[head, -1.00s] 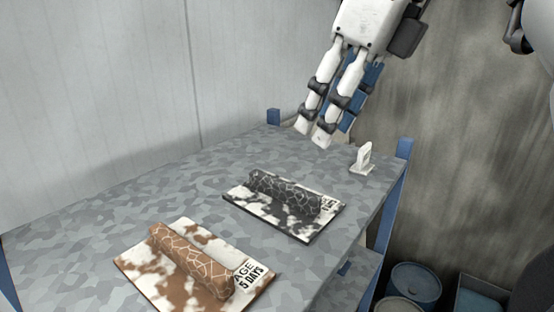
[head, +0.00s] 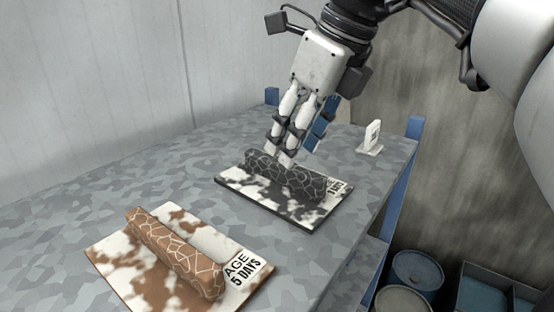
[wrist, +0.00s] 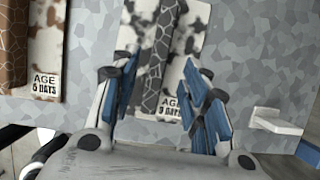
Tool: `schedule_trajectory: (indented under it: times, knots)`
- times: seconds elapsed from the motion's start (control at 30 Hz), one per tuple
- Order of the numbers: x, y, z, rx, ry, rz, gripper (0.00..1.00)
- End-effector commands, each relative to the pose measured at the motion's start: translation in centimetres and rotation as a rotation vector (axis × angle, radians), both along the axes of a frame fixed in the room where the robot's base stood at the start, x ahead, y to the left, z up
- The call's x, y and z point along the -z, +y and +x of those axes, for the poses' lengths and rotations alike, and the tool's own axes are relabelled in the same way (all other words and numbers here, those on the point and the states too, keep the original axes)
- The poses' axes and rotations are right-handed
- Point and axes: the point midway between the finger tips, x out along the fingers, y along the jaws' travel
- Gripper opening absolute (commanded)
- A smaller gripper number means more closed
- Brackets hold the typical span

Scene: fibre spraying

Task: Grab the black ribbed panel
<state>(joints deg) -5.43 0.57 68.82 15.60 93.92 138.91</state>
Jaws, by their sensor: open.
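The black panel (head: 252,205) lies flat on the table, with black-and-white patches and a raised black rib (head: 312,184) with pale crack lines along it. It also shows in the wrist view (wrist: 187,45), its rib running between my fingers. The fingers hide part of the rib.
A brown-and-white panel (head: 128,262) with a brown rib and "AGE 5 DAYS" lettering lies nearer on the grey camouflage-patterned table (head: 60,222). A small white stand (head: 371,140) is near the right edge. Blue drums (head: 418,270) stand on the floor beyond that edge.

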Motion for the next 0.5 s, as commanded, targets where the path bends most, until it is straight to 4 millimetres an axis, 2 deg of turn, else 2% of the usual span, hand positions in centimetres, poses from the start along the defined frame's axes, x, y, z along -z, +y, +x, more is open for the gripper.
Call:
schedule_trajectory:
  times: [0.3,0.5]
  knots:
    - [4.1,1.3,0.6,-0.002,0.002,-0.001,0.42]
    - [4.9,1.6,0.8,0.000,0.001,-0.001,0.42]
